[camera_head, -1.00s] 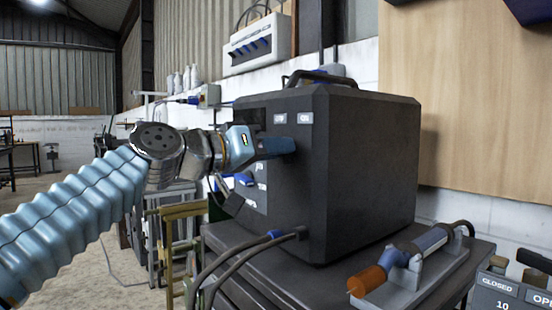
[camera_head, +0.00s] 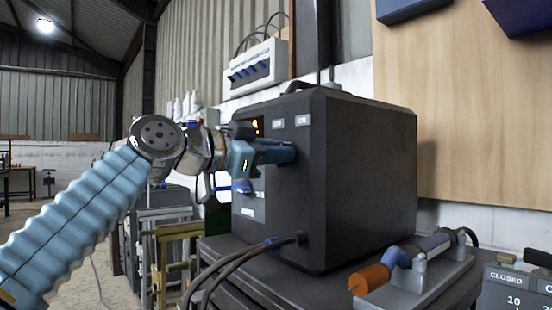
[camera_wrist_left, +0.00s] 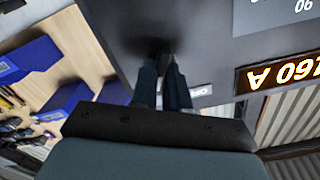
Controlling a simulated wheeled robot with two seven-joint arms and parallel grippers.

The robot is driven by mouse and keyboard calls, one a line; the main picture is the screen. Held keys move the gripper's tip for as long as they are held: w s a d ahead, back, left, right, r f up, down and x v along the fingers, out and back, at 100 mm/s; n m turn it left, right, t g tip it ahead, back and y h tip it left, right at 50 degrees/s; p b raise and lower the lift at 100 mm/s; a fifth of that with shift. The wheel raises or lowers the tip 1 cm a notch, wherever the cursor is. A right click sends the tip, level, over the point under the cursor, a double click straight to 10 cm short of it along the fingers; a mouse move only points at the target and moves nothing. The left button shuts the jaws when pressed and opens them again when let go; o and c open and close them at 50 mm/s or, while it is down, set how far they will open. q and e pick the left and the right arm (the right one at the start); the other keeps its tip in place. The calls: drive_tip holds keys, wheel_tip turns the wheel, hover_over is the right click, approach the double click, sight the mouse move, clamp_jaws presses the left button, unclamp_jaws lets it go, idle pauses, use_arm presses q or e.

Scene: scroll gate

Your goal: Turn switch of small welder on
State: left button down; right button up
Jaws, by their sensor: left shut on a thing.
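The small welder (camera_head: 365,190) is a dark grey box with a top handle, standing on a dark cart. Its front panel faces left. My left gripper (camera_head: 290,153) is at the upper part of this panel, beside two small labels, and its fingers are shut on the switch. The switch itself is hidden by the fingers. In the left wrist view my left gripper (camera_wrist_left: 163,75) reaches the panel, and a dark round shadowed spot lies at its fingertips. A blue knob (camera_head: 242,187) sits lower on the panel. My right gripper is out of view.
A torch with an orange end (camera_head: 370,279) lies in a grey holder on the cart, right of the welder. Cables (camera_head: 235,265) leave the panel's lower part. A sign box reading CLOSED (camera_head: 505,280) stands at lower right. A wood board (camera_head: 480,110) hangs behind.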

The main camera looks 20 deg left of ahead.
use_arm(q)
drive_tip(key=shift+f+m+b, duration=0.1)
drive_tip(key=shift+m+b, duration=0.2)
drive_tip(key=shift+m, duration=0.9)
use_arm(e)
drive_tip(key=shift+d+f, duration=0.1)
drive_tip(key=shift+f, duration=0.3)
use_arm(q)
drive_tip(key=c, duration=1.1)
unclamp_jaws()
